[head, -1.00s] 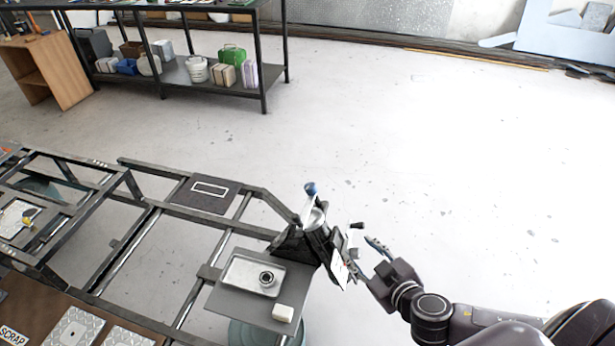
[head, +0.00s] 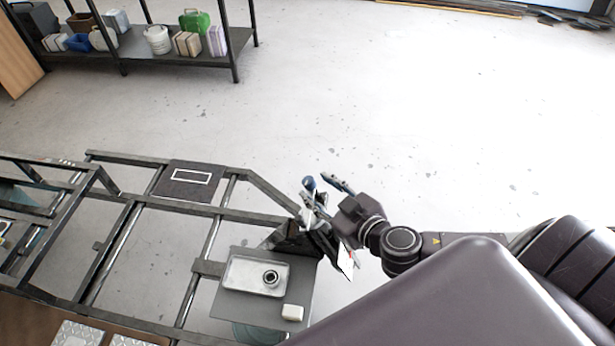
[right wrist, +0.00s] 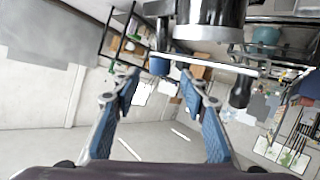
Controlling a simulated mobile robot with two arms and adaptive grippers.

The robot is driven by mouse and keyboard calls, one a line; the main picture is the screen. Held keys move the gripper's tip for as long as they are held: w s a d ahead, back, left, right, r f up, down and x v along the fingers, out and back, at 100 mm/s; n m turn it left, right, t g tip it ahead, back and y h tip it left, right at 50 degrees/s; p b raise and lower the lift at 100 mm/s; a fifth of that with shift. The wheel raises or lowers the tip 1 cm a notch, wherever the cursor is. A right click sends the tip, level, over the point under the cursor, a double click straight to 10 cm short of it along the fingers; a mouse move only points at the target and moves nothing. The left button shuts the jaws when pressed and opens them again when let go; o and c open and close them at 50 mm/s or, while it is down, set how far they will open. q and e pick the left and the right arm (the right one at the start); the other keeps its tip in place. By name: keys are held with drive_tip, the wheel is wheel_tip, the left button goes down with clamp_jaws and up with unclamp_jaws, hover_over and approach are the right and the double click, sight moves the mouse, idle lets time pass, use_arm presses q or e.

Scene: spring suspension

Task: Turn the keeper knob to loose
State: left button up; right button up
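A blue knob (head: 308,183) stands on top of the dark suspension fixture (head: 292,238) at the corner of the metal frame. My right gripper (head: 314,189) is open, with its fingers pointing left around the fixture's top. In the right wrist view, the blue knob (right wrist: 159,66) shows between and beyond the two open fingertips (right wrist: 159,78), with no clear contact. A black-handled lever (right wrist: 240,92) is to the right there, below a metal cylinder (right wrist: 208,22). I cannot tell which handle is the keeper knob or read its setting. My left gripper is not in view.
A plate at the frame's corner bears a metal tray (head: 240,274) with a dark ring (head: 271,277) and a white block (head: 292,312). A flat dark pad (head: 168,184) lies on the rails. The floor right of the frame is clear. A shelf (head: 150,58) stands behind.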

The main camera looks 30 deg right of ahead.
sight(311, 183)
drive_tip(key=x, duration=0.2)
drive_tip(key=shift+w+p, duration=0.3)
drive_tip(key=shift+w, duration=0.05)
drive_tip(key=shift+p+x, duration=0.3)
drive_tip(key=shift+x, duration=0.8)
drive_tip(key=shift+f, duration=0.15)
drive_tip(key=shift+w+a, duration=0.1)
drive_tip(key=shift+c, duration=0.8)
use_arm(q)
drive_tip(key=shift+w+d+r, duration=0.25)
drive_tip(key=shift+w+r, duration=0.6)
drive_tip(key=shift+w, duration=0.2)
use_arm(e)
clamp_jaws()
